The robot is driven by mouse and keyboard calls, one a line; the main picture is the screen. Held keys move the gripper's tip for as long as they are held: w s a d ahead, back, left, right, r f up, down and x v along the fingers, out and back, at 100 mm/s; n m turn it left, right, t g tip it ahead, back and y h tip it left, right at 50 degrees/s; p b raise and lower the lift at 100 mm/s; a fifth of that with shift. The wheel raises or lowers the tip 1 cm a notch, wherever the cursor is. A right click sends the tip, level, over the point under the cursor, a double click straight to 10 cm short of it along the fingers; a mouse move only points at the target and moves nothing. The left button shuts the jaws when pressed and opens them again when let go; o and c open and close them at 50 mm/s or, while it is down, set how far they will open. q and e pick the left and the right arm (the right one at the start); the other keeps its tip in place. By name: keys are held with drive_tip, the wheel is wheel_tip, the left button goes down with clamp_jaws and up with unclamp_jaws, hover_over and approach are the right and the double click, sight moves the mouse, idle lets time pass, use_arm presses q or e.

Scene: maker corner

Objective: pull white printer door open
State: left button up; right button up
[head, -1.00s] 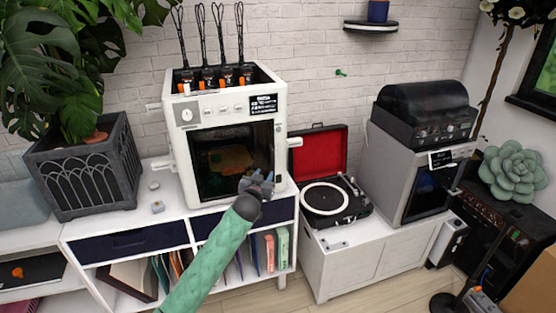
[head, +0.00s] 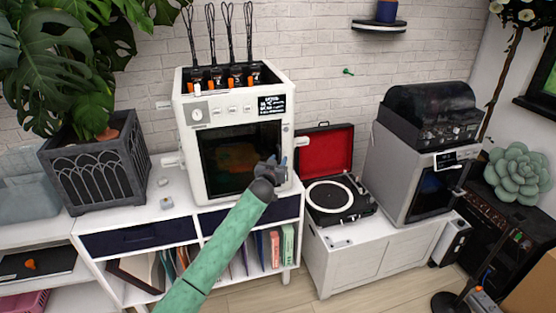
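The white printer (head: 188,140) stands on the white cabinet, left of centre. Its front door has a dark window (head: 228,160) and looks closed, flush with the front. A small white handle (head: 302,141) sticks out at the printer's right side. My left arm reaches up from the bottom. My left gripper (head: 273,163) is in front of the lower right part of the door, by the window's right edge. It hides that part of the door. Its fingers are small and dark, so I cannot tell their gap or whether they touch the door. My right gripper is not in view.
A dark planter (head: 97,175) with a large plant stands left of the printer. A record player (head: 338,212) with a raised red lid is to the right, beside a grey machine (head: 405,175). Small items lie on the white cabinet (head: 140,212) left of the printer.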

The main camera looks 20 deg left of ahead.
use_arm(q)
clamp_jaws()
idle(0.3)
